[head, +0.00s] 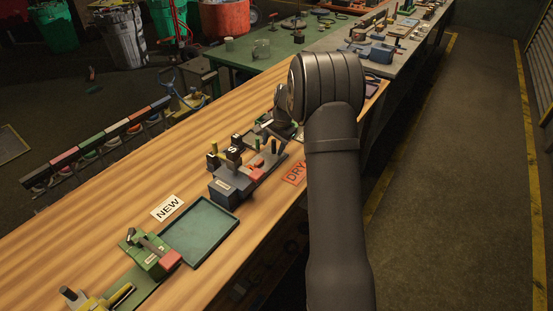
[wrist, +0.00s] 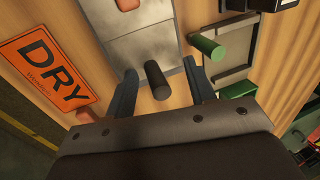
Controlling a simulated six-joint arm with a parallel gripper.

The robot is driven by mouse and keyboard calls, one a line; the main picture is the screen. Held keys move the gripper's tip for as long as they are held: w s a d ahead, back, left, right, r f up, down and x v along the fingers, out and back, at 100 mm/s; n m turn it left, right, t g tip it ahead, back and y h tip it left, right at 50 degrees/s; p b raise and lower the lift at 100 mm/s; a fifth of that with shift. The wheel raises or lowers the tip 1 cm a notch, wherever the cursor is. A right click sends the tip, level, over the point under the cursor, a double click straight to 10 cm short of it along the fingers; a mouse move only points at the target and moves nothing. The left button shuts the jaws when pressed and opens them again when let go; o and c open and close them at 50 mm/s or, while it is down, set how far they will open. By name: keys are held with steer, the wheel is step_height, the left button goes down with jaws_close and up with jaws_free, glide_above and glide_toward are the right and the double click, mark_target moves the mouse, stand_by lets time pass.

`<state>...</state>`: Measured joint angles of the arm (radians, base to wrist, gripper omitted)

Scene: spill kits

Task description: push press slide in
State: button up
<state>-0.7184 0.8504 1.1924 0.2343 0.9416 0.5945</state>
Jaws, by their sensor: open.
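The press (head: 235,182) is a long grey device on the wooden bench, with a red part on it. In the wrist view its grey metal slide plate (wrist: 145,40) runs away from me, and a black handle (wrist: 157,82) stands up at its near end. My gripper (wrist: 160,70) is open, with one finger on each side of the handle. I see gaps between the handle and both fingers. In the head view my gripper (head: 272,127) is over the far end of the press, and my arm and wrist partly hide that spot.
An orange DRY sign (wrist: 47,68) lies left of the handle in the wrist view. A green peg (wrist: 207,46) stands close to the right finger. A teal tray (head: 200,232), a NEW card (head: 167,208) and a green device (head: 148,252) are nearer on the bench.

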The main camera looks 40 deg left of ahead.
steer(key=v, duration=0.7)
stand_by(0.4)
steer(key=shift+f, duration=0.2)
steer(key=x, duration=0.6)
steer(key=shift+f, duration=0.4)
steer(key=shift+w, duration=0.15)
